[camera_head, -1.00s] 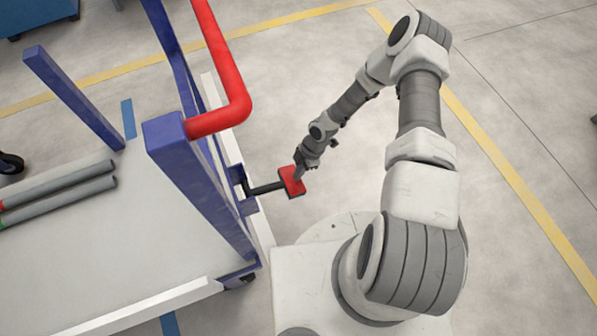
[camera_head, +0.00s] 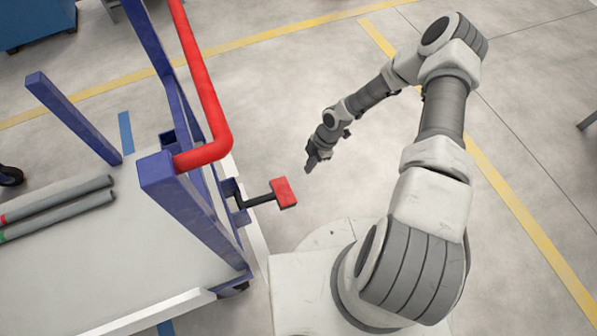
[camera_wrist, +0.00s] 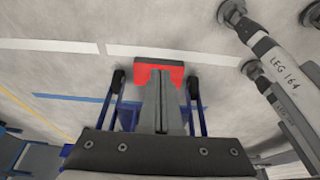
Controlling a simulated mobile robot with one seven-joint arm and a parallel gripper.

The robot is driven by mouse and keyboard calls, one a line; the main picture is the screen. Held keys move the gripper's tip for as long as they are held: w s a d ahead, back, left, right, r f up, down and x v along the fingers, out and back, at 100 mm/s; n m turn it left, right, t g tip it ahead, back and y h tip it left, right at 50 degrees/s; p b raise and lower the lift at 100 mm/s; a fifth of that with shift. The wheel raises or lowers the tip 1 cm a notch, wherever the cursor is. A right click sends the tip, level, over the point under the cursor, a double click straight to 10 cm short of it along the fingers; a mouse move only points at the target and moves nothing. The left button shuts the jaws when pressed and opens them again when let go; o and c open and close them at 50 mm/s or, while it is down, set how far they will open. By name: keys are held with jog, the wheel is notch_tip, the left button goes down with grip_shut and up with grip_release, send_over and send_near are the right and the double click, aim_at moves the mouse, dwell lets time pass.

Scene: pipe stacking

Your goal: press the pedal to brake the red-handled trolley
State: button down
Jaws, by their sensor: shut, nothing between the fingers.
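The trolley (camera_head: 95,250) has blue posts and a red handle (camera_head: 207,95), and stands at the left. Its red pedal (camera_head: 284,192) sticks out to the right on a black arm from a blue bracket. My gripper (camera_head: 309,169) is shut and empty, just up and right of the pedal in the head view, with a visible gap between them. In the wrist view the shut fingers (camera_wrist: 161,88) partly cover the red pedal (camera_wrist: 143,74). I cannot tell from the pedal's angle how far down it is.
Grey pipes (camera_head: 60,208) with red and green ends lie on the trolley deck. A blue cabinet (camera_head: 35,22) stands at the far upper left.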

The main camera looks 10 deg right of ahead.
jog(key=shift+w+d+r, duration=0.2)
jog(key=shift+d+r, duration=0.4)
jog(key=shift+d, duration=0.3)
jog(key=w+d+r+m+t+h, duration=0.1)
jog(key=d+r+m+h, duration=0.25)
jog(key=r, duration=1.15)
jog(key=w+d+r+m+t+h, duration=0.15)
jog(key=d+r+m, duration=0.35)
jog(key=r, duration=1.1)
jog(key=s+a+r+m+t+h, duration=0.15)
jog(key=s+r+m, duration=0.55)
jog(key=r, duration=0.7)
jog(key=s+a+r+m+t+y, duration=0.1)
jog(key=s+a+r+m, duration=0.25)
jog(key=s, duration=0.35)
jog(key=s+a+r+m+t+y, duration=0.2)
jog(key=s+r, duration=0.3)
jog(key=s, duration=0.1)
notch_tip(320, 180, up, 22)
jog(key=p, duration=2.2)
jog(key=shift+s+d+f, duration=0.15)
jog(key=shift+s+f, duration=0.05)
